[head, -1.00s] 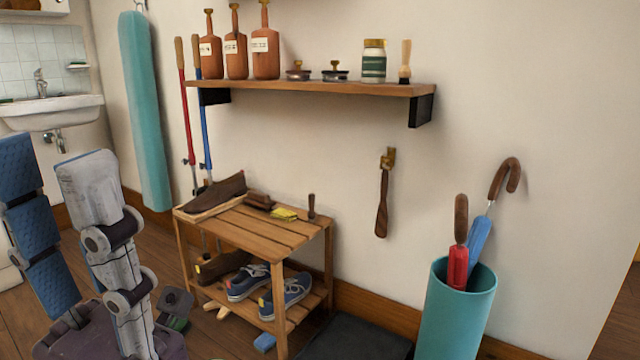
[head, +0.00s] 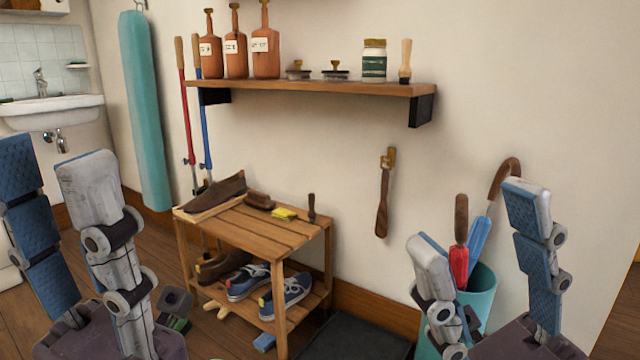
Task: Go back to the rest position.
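My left gripper (head: 68,190) is at the lower left of the head view, its blue-padded fingers wide apart with nothing between them. My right gripper (head: 478,240) is at the lower right, also spread open and empty. It stands in front of the teal umbrella bin (head: 483,292) and hides much of it. Neither gripper holds anything.
A slatted wooden bench (head: 250,229) holds a brown shoe (head: 215,193), a brush (head: 260,200) and a yellow block (head: 283,214), with blue sneakers (head: 285,296) below. A wall shelf (head: 310,88) carries bottles and tins. A dark mat (head: 355,338) lies right of the bench.

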